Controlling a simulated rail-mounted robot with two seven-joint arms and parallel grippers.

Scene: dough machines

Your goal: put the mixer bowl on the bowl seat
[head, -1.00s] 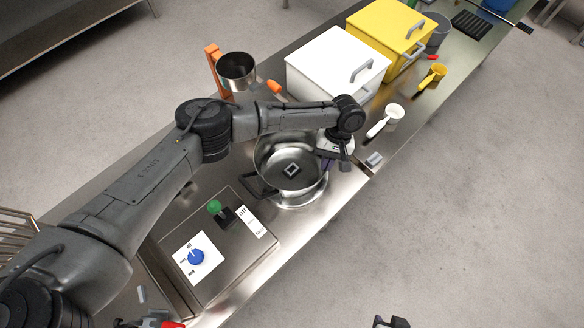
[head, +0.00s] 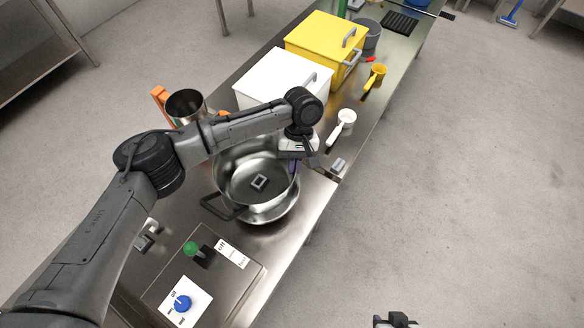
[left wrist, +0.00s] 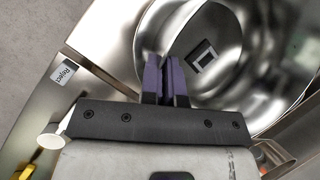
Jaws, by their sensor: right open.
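The mixer bowl (head: 238,180) is a shiny steel bowl with a dark handle at its lower left and a dark square mark inside on the bottom. My left gripper (head: 294,163) is at its right rim. In the left wrist view, the purple fingers (left wrist: 165,82) are close together over the wall of the bowl (left wrist: 235,95). A round shiny metal piece (head: 270,214), which looks like the bowl seat, shows below the bowl's near side. The bowl hides most of it, and I cannot tell whether they touch. My right gripper (head: 396,321) is open and empty at the bottom edge, away from the bench.
A control panel with a green knob (head: 190,248) and a blue dial (head: 182,302) lies nearer. A steel cup (head: 186,104), white box (head: 275,78) and yellow box (head: 325,42) stand behind. A white scoop (head: 346,117) and yellow scoop (head: 378,72) lie right of the boxes.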

